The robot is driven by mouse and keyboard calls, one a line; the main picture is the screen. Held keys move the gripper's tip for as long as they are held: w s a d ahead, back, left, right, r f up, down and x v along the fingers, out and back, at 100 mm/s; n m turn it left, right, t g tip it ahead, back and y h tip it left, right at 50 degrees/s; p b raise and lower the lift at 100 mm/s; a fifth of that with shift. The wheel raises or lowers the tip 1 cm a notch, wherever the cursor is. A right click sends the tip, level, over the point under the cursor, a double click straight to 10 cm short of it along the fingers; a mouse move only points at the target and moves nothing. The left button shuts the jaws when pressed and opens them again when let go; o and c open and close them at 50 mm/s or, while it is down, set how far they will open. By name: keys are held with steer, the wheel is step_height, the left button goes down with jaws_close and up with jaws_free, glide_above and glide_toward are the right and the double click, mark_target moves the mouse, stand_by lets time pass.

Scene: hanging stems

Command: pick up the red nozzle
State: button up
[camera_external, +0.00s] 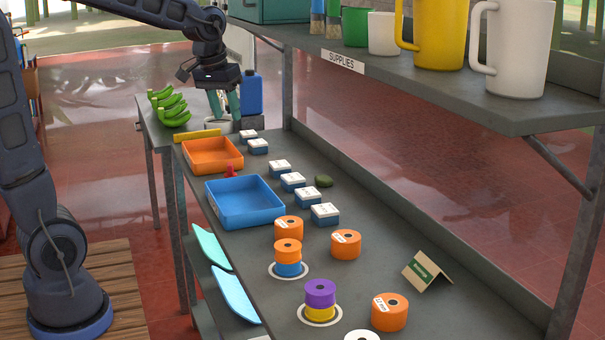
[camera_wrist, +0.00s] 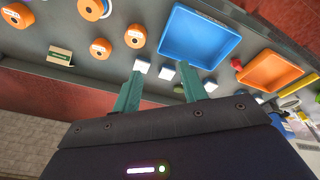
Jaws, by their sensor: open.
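The red nozzle (camera_external: 230,171) is a small red piece on the bench, in the narrow gap between the orange tray (camera_external: 212,155) and the blue tray (camera_external: 245,203). In the wrist view the red nozzle (camera_wrist: 236,63) shows between the two trays, right of my fingers. My gripper (camera_external: 224,106) is open, with two green fingers pointing down.
Several white-and-blue boxes (camera_external: 293,181) line the bench right of the trays. Orange rolls (camera_external: 346,244) and stacked spools (camera_external: 320,293) stand nearer the front. A shelf (camera_external: 400,80) with mugs overhangs the right side. Green bananas (camera_external: 170,108) and a blue jug (camera_external: 251,92) are at the far end.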

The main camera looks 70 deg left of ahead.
steer(key=w+a+f+n, duration=0.35)
steer(key=w+a, duration=0.25)
steer(key=a, duration=0.4)
steer(key=n+g, duration=0.3)
steer(key=n, duration=0.2)
glide_above(230, 165)
steer(key=shift+h, duration=0.3)
step_height(230, 165, down, 16)
steer(key=shift+w+f, duration=0.1)
steer(key=shift+a+f, duration=0.2)
steer(key=shift+f, duration=0.15)
steer(key=shift+d+f, duration=0.2)
steer(key=shift+f, duration=4.95)
steer(key=c, duration=0.6)
